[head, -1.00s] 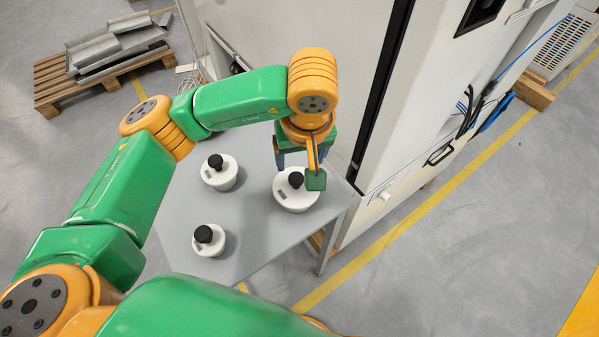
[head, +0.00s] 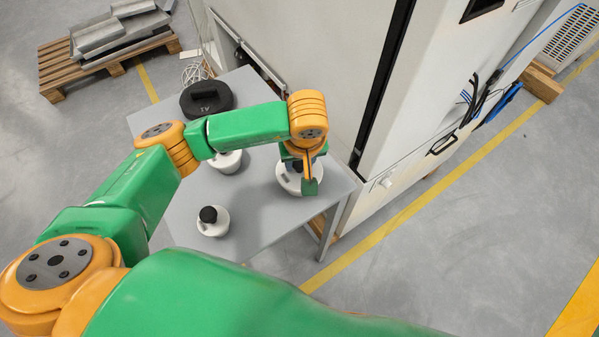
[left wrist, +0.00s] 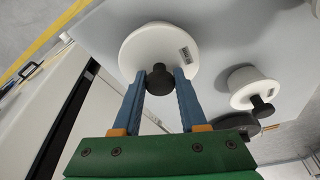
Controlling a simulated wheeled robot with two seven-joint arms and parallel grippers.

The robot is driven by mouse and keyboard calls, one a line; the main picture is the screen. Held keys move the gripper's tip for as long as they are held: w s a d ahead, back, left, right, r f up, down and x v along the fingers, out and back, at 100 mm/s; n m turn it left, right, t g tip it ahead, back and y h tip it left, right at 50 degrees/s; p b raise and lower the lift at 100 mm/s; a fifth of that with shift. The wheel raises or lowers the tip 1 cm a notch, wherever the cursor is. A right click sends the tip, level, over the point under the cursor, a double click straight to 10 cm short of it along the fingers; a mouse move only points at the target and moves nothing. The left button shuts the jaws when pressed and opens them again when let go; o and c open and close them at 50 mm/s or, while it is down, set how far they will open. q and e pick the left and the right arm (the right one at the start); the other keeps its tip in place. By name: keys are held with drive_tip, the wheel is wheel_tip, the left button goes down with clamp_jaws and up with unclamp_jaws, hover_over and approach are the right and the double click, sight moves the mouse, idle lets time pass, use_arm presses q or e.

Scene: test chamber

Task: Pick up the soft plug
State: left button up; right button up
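Three round white plugs with black knobs stand on a grey table; I cannot tell by look which is soft. The largest plug (head: 288,186) is at the right, under my left gripper (left wrist: 160,73). In the left wrist view, the blue fingers are apart on either side of this plug's black knob (left wrist: 159,80), and I cannot tell if they touch it. A second plug (head: 228,163) is partly hidden behind my left arm; a plug also shows at right in the left wrist view (left wrist: 248,88). The smallest plug (head: 214,228) stands nearer. My right gripper is not in view.
A tall white cabinet (head: 330,60) stands close along the table's right side. A pallet with metal parts (head: 105,55) is on the floor at far left.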

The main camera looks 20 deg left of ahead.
use_arm(q)
clamp_jaws()
drive_tip(key=shift+w, duration=0.1)
drive_tip(key=shift+r, duration=0.25)
wheel_tip(320, 180, up, 3)
drive_tip(key=shift+w+a+f+b, duration=0.1)
drive_tip(key=shift+w+f+b, duration=0.1)
drive_tip(key=shift+b, duration=0.2)
drive_tip(key=s+a+r+p, duration=0.1)
drive_tip(key=s+a+r, duration=0.2)
drive_tip(key=a+r, duration=0.3)
drive_tip(key=s+a+r+p, duration=0.1)
drive_tip(key=s+a+r, duration=0.2)
drive_tip(key=a+r, duration=0.3)
wheel_tip(320, 180, up, 3)
drive_tip(key=shift+a+f+p, duration=0.1)
drive_tip(key=shift+a+p, duration=0.2)
drive_tip(key=shift+a, duration=0.05)
